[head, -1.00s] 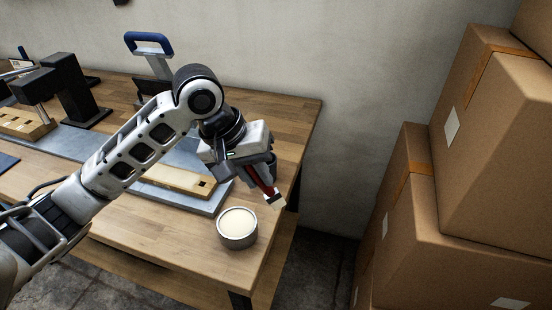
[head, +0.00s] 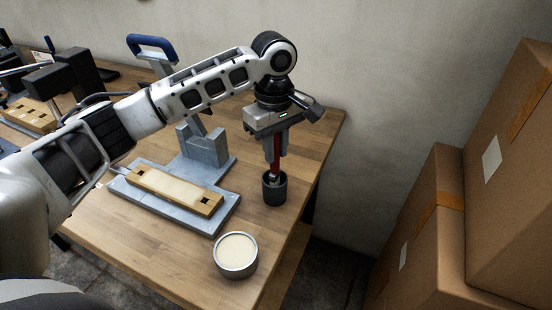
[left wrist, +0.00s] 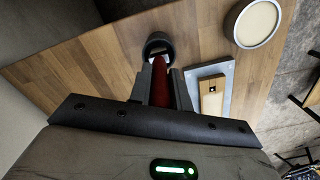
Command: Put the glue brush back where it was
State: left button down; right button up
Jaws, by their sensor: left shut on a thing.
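My left gripper (head: 273,154) is shut on the glue brush (head: 277,150), which has a red handle and points down. A dark grey cylindrical cup (head: 274,190) stands on the bench directly below. The brush's pale lower end overlaps the cup's mouth; how deep it sits inside I cannot tell. In the left wrist view, the red handle (left wrist: 159,84) is between the fingers and the cup (left wrist: 158,43) lies just beyond the brush end. A round metal tin of cream-coloured glue (head: 236,257) stands in front of the cup. My right gripper is not in view.
A wooden piece (head: 175,191) lies on a grey metal base plate (head: 215,222) left of the cup. A clamp with a blue handle (head: 151,45) stands behind. Cardboard boxes (head: 420,215) are stacked beyond the bench's right edge. The bench (head: 150,240) is clear at the front.

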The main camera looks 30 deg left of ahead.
aim_at(276, 173)
pick_arm(q)
jog(key=shift+f, duration=1.7)
jog(key=c, duration=1.3)
grip_release()
jog(key=r, duration=1.2)
jog(key=shift+w+a+r, duration=0.1)
jog(key=shift+a+r, duration=0.1)
